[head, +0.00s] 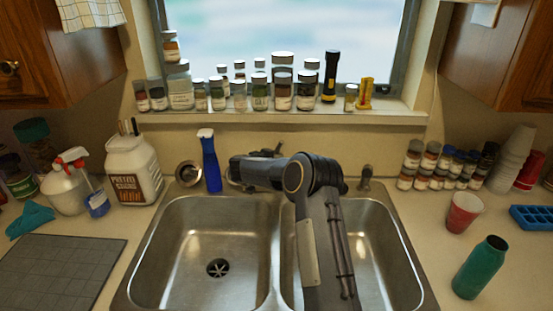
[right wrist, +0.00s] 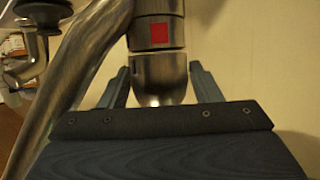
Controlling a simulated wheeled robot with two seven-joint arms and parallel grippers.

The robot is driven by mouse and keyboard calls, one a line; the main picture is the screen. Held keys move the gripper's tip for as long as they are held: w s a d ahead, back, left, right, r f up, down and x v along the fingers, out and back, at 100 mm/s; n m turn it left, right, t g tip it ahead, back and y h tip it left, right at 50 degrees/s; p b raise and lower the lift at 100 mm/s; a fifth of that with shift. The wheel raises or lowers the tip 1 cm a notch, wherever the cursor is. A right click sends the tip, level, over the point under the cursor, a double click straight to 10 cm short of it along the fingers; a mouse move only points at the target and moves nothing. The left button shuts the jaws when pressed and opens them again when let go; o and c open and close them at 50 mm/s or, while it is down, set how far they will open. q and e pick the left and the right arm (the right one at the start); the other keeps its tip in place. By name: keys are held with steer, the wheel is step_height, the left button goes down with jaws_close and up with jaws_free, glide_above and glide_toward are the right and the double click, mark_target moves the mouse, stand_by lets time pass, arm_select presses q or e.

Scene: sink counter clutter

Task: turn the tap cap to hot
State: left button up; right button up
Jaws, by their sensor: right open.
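The tap (right wrist: 88,70) is a shiny metal fixture, close up in the right wrist view. Its rounded cap (right wrist: 160,75) lies between the two fingers of my right gripper (right wrist: 160,85). A red square shows on the metal band just beyond the cap, across a dark seam. The fingers are apart, one on each side of the cap; I cannot tell whether either touches it. In the head view my right arm reaches over the sink to the back ledge, with the gripper (head: 240,168) hiding most of the tap. My left gripper is not in view.
A double steel sink (head: 205,225) lies below my arm. Several jars (head: 260,92) and a black flashlight (head: 330,77) line the windowsill. A green bottle (head: 480,267) and red cup (head: 463,213) stand at right.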

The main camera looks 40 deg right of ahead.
steer(key=shift+w+d, duration=0.1)
steer(key=c, duration=0.7)
steer(key=g+p, duration=0.1)
steer(key=m+p, duration=0.1)
steer(key=p, duration=0.1)
steer(key=shift+r+m+g+h, duration=0.3)
steer(key=shift+g, duration=0.1)
steer(key=shift+f+m+g+p, duration=0.2)
steer(key=shift+m+g+p, duration=0.25)
steer(key=shift+m+g, duration=1.05)
steer(key=shift+g, duration=0.3)
steer(key=o, duration=0.7)
steer(key=shift+f, duration=0.1)
